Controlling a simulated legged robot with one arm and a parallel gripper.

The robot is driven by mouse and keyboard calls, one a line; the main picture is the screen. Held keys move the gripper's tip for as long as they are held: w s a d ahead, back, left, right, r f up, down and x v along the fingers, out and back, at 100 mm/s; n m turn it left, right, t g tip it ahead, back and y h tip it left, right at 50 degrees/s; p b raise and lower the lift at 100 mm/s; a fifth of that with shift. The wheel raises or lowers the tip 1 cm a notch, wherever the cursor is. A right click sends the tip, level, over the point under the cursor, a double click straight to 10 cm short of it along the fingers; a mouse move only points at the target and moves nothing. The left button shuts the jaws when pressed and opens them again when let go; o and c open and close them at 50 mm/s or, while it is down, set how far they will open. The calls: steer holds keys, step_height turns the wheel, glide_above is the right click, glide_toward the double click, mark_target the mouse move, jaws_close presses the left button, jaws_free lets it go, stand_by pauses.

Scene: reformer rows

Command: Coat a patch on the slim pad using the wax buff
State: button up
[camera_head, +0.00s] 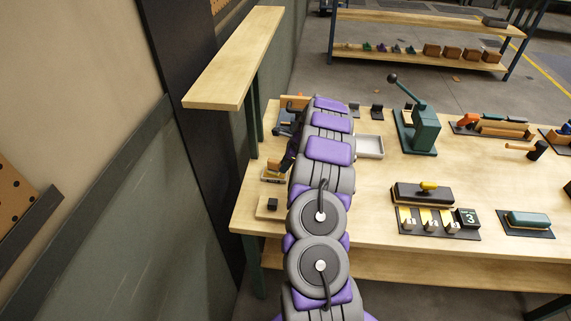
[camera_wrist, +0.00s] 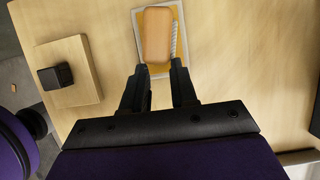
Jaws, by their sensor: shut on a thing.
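A tan, rounded block (camera_wrist: 157,35), which looks like the wax buff, is between the fingertips of my gripper (camera_wrist: 160,68) in the wrist view. My gripper is shut on its near end. The block is over a pale-rimmed tray (camera_wrist: 139,18) with a yellow-orange surface; I cannot tell whether they touch. In the head view the orange-tan block (camera_head: 274,168) shows left of my arm, and my arm hides part of the gripper. I cannot tell for sure which thing is the slim pad.
A wooden board (camera_wrist: 84,90) with a small black block (camera_wrist: 55,76) lies left of the tray. A wooden shelf (camera_head: 235,60) stands at the left.

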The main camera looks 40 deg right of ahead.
step_height(320, 180, up, 7)
steer(key=p, duration=0.6)
stand_by(0.8)
